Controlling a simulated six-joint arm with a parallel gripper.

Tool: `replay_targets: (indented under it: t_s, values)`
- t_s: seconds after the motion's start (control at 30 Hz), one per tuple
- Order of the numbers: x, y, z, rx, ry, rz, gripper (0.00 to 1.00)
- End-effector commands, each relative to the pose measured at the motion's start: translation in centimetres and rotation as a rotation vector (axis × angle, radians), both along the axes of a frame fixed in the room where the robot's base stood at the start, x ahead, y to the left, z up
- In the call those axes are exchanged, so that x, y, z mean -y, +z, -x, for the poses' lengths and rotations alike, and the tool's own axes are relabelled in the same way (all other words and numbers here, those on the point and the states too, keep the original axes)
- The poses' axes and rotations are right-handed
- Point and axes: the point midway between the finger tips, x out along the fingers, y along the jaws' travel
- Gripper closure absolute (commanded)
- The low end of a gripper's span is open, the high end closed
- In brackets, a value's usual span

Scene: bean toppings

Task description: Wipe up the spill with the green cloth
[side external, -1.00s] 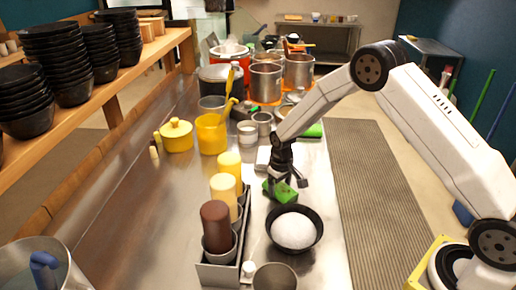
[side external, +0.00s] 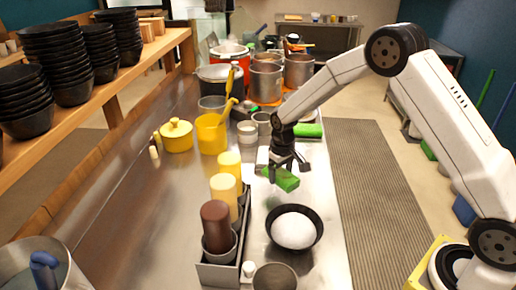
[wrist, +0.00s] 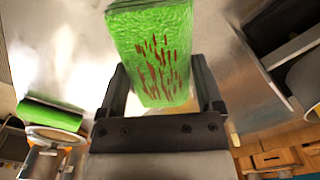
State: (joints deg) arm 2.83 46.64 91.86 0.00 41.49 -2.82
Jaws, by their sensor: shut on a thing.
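My gripper (side external: 286,168) is shut on a green cloth (side external: 285,180), a thick block-like pad. It holds it tilted above the steel counter, behind the black bowl. In the wrist view the held cloth (wrist: 155,55) has dark red streaks on the face toward the camera, between the two fingers (wrist: 160,95). A second green block (side external: 308,130) lies further back on the counter; a similar green block also shows at the left of the wrist view (wrist: 52,115). I see no clear spill on the visible steel; the arm and cloth hide some of it.
A black bowl of white contents (side external: 293,229) stands in front of the cloth. A grey rack (side external: 217,273) with brown and yellow bottles is to its left. A yellow container (side external: 211,135), a lidded yellow pot (side external: 176,136) and metal pots (side external: 266,82) stand further back. The left counter is mostly clear.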

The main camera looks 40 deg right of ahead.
Motion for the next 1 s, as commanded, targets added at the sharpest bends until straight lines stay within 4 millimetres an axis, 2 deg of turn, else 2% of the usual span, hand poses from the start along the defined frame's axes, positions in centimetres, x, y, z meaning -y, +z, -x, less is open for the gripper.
replay_targets:
  t_s: [0.4,1.0]
  values:
    - [0.0,2.4,0.0,0.001,0.0,0.0,0.67]
    - [0.1,2.5,0.0,0.0,-0.002,0.0,0.67]
